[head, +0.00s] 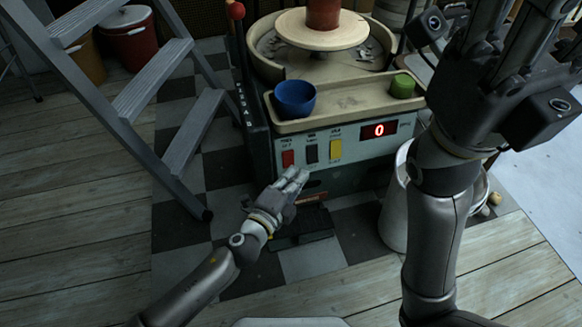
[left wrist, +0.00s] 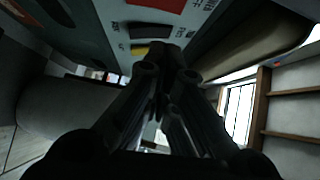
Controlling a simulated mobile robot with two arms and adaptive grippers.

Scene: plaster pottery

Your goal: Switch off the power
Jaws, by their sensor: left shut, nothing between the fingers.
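The pottery wheel's green front panel (head: 345,178) carries a red switch (head: 288,158), a black switch (head: 312,153) and a yellow switch (head: 336,150). A red display (head: 379,130) beside them reads 0. My left gripper (head: 297,174) is shut and empty, just below and in front of the red and black switches. In the left wrist view, the red switch (left wrist: 158,4), black switch (left wrist: 150,30) and yellow switch (left wrist: 139,50) show beyond the closed fingers (left wrist: 166,62). Contact cannot be told. My right gripper (head: 500,50) is raised at upper right; its finger opening is unclear.
A grey stepladder (head: 150,85) stands left of the machine, beside a red bucket (head: 130,40). A blue bowl (head: 295,98) and a green block (head: 402,86) rest on the tray (head: 345,103). A pale bucket (head: 393,215) stands partly behind my right arm.

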